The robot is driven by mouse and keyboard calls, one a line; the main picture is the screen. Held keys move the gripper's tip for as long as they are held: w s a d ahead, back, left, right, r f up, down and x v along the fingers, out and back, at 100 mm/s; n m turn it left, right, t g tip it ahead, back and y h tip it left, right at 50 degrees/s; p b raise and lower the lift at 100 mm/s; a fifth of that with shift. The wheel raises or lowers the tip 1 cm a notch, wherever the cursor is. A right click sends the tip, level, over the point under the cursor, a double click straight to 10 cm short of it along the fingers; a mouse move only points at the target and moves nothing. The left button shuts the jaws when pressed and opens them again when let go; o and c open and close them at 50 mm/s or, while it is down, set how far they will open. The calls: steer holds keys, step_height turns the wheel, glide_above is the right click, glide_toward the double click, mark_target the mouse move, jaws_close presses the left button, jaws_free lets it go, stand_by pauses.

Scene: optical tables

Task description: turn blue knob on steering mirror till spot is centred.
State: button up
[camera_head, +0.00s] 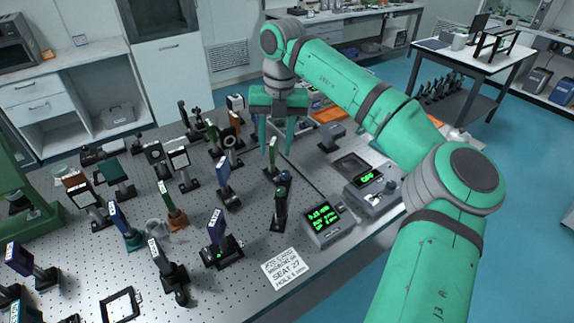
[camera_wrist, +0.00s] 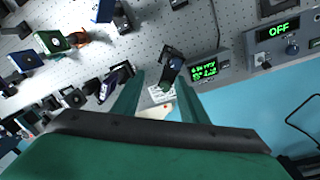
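My gripper (camera_head: 277,148) is open and points down above the optical table. Its two fingers also show apart in the wrist view (camera_wrist: 160,88), with nothing gripped between them. A dark upright mount (camera_head: 281,205), which looks like the steering mirror, stands below and slightly in front of my gripper. A small blue knob (camera_head: 286,176) is at its top. In the wrist view the dark mount (camera_wrist: 171,66) shows just beyond the fingertips, apart from them. A readout box (camera_head: 325,222) with small green text stands right of the mount.
Many posted optics crowd the table's left half, including a blue-topped mount (camera_head: 217,230). A control box reading OFF (camera_head: 374,190) stands at the right. A printed card (camera_head: 286,268) lies near the front edge. Thin mounts stand close behind the gripper.

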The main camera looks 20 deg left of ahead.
mark_target(286, 173)
steer(key=shift+m+t+h, duration=0.3)
steer(key=shift+h, duration=0.1)
steer(key=f, duration=0.3)
steer(key=w+d+f, duration=0.1)
steer(key=f, duration=0.2)
steer(key=d+f, duration=0.1)
steer(key=f, duration=0.2)
steer(key=shift+w+d, duration=0.1)
steer(key=shift+w, duration=0.15)
jaws_close()
